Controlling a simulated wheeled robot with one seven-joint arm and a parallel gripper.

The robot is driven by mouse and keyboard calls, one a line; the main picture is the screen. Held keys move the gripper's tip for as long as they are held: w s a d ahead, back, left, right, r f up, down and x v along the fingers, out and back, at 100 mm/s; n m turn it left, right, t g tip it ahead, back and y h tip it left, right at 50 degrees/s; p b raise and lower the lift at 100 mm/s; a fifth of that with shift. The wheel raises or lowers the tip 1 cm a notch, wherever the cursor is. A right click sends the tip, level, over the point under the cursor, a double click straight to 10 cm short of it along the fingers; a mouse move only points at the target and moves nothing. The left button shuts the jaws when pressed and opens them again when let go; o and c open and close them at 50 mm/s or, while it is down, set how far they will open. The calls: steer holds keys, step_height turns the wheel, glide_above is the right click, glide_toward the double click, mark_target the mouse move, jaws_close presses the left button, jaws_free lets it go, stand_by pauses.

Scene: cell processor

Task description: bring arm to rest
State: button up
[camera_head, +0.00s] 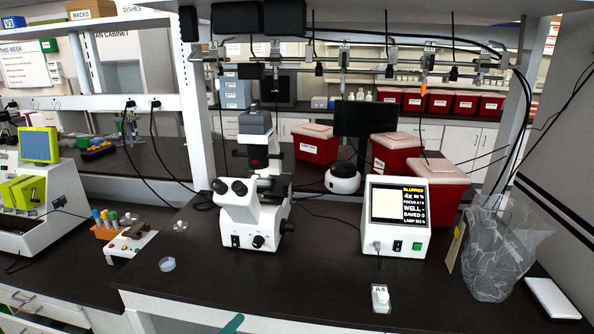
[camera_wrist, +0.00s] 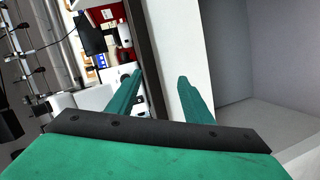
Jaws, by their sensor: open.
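My gripper (camera_wrist: 155,98) shows in the wrist view with its two green fingers apart and nothing between them. Beyond the fingers are a white upright panel and a dark vertical edge. In the head view only a small green piece of my arm or gripper shows at the bottom edge, left of centre. The rest of the arm is out of that view.
The dark bench (camera_head: 330,290) carries a white microscope (camera_head: 250,210), a white box with a screen (camera_head: 396,215), a small white A4 container (camera_head: 380,298), a clear dish (camera_head: 167,264) and a clear plastic bag (camera_head: 497,250). A hanging rail (camera_head: 350,62) crosses above. The front middle of the bench is mostly clear.

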steer(key=s+d+f+m+g+y, duration=0.1)
steer(key=s+d+f+y, duration=0.25)
steer(key=s+f, duration=0.65)
steer(key=s+d+f+m+y, duration=0.1)
steer(key=s+d+f+y, duration=0.35)
steer(key=s, duration=0.75)
steer(key=s+d+r+m, duration=0.2)
steer(key=s+d+r, duration=0.1)
steer(key=s, duration=0.4)
steer(key=s+d+r+m+t+h, duration=0.1)
steer(key=s+d+r+m, duration=0.2)
steer(key=s, duration=0.4)
steer(key=s+d+r+m+t+h, duration=0.1)
steer(key=s+d+r+m, duration=0.1)
steer(key=s+d+r, duration=0.2)
steer(key=s, duration=0.3)
steer(key=shift+s+r+m, duration=0.35)
steer(key=shift+m, duration=0.05)
